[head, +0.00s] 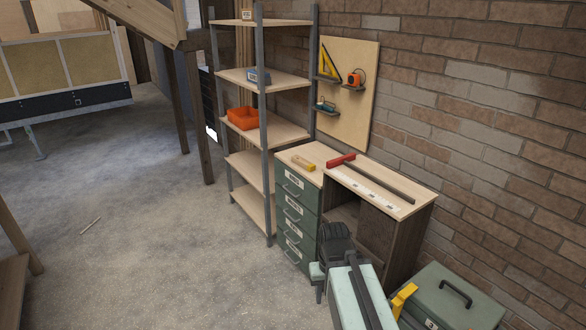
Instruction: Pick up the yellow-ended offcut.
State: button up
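A small pale wooden block with a yellow end, the offcut (302,162), lies on the left part of the wooden desk top (330,158), above the green drawers. My gripper (337,238) is the dark part at the end of my pale green arm, in the lower middle of the head view. It appears in front of the drawers and lower than the desk top, apart from the offcut. Its fingers are not clear enough to tell whether they are open or shut.
A red-headed bar (375,178) and a white strip (366,187) lie right of the offcut. A shelf rack (266,160) with an orange bin (242,118) stands left of the desk. A green toolbox (455,300) stands lower right. Floor at left is mostly clear.

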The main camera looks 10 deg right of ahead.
aim_at(300, 161)
jog(key=z, duration=0.1)
jog(key=i, duration=1.3)
jog(key=u, duration=0.7)
jog(key=i, duration=2.25)
jog(key=u, duration=0.35)
